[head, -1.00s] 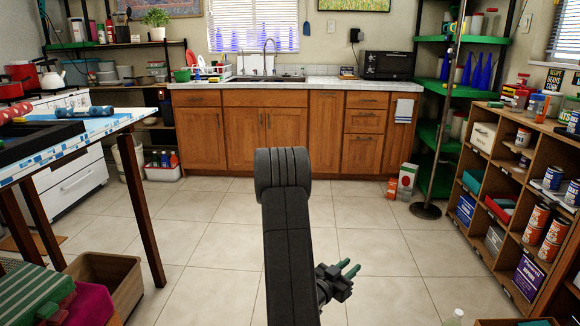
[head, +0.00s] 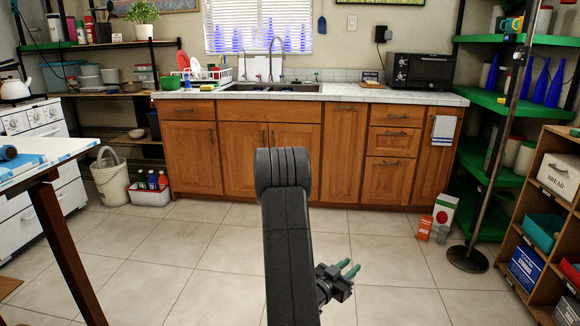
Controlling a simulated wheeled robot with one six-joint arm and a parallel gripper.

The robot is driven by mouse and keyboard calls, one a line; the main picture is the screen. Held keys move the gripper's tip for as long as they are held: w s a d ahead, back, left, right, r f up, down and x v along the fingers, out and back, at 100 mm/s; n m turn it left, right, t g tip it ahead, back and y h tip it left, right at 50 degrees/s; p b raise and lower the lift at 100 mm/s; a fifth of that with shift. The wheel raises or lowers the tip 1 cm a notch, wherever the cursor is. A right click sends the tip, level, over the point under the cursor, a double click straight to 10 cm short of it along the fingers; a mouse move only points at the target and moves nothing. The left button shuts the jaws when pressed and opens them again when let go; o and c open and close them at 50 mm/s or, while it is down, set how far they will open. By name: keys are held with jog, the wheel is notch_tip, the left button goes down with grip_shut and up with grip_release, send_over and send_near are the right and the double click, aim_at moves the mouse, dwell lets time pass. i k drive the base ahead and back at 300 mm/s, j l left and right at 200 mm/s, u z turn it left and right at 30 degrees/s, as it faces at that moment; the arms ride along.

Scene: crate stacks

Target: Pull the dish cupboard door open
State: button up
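The wooden base cupboards (head: 193,156) stand along the back wall under a white tiled counter, and all their doors are shut. A left door, a middle pair (head: 243,160), a narrow door (head: 344,153) and a right door (head: 434,165) with a towel over it show. No label tells which is the dish cupboard. My gripper (head: 350,266) points right, well in front of the cupboards over bare floor. Its two green fingers are apart with nothing between them. My arm hides part of the right middle door.
Tiled floor (head: 210,245) is clear up to the cupboards. A table (head: 55,160) stands at left. A white bucket (head: 115,183) and bottle bin (head: 150,195) stand by the left cupboard. Cartons (head: 442,210) and a pole base (head: 467,258) stand at right, near a cubby shelf (head: 540,240).

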aim_at(192, 147)
jog(key=i+u, duration=0.3)
jog(key=i, duration=0.55)
jog(key=i+l+u, duration=0.15)
jog(key=i+u, duration=0.15)
jog(key=i, duration=0.6)
jog(key=i+u, duration=0.2)
jog(key=i, duration=0.3)
jog(key=i+l+u, duration=0.1)
jog(key=i+u, duration=0.15)
jog(key=i, duration=0.25)
jog(key=i+l+u, duration=0.2)
jog(key=i, duration=0.25)
jog(key=i+l+u, duration=0.2)
jog(key=i, duration=0.3)
jog(key=i+l+u, duration=0.2)
jog(key=i+l, duration=0.2)
